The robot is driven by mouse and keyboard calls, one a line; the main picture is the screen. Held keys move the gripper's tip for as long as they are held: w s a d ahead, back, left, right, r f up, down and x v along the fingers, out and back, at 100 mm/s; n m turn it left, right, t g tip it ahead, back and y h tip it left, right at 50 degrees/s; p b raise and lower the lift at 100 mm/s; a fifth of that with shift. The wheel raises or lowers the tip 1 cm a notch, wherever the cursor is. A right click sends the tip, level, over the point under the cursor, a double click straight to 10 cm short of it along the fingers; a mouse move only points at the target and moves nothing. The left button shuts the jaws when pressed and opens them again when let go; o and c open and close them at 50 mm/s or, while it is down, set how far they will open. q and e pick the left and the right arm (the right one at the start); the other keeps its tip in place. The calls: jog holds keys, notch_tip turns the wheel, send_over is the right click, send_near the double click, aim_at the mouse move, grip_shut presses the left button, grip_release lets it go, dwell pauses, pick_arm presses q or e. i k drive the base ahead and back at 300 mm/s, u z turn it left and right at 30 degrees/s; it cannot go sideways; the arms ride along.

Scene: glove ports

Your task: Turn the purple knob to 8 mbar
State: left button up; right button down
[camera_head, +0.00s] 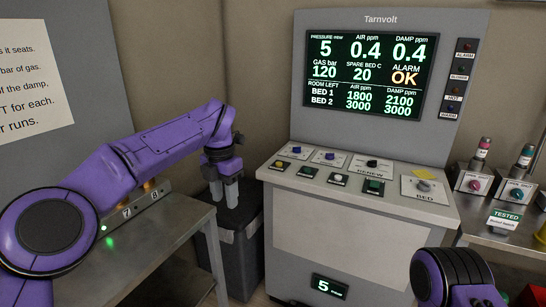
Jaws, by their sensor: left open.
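The grey console (365,230) stands in the middle. Its sloped panel carries two small blue-purple knobs, a left one (297,149) and a right one (329,155); I cannot tell for sure which is the purple knob, and their labels are too small to read. The screen (369,75) reads pressure 5 mbar, and a small display (329,286) low on the console also shows 5. My left gripper (225,193) is open and empty, fingers pointing down, left of the console and apart from the knobs. My right arm shows at the bottom right; its gripper is out of view.
A dark bin (236,245) stands below my left gripper. A metal bench (150,250) is at the left. At the right, a bench holds a pink knob (474,184) and a teal knob (517,194). The panel also has a black knob (372,163) and several buttons.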

aim_at(330, 156)
jog(key=u, duration=0.35)
jog(key=i, duration=1.5)
jog(key=z, duration=1.25)
jog(key=i, duration=0.35)
jog(key=z, duration=0.35)
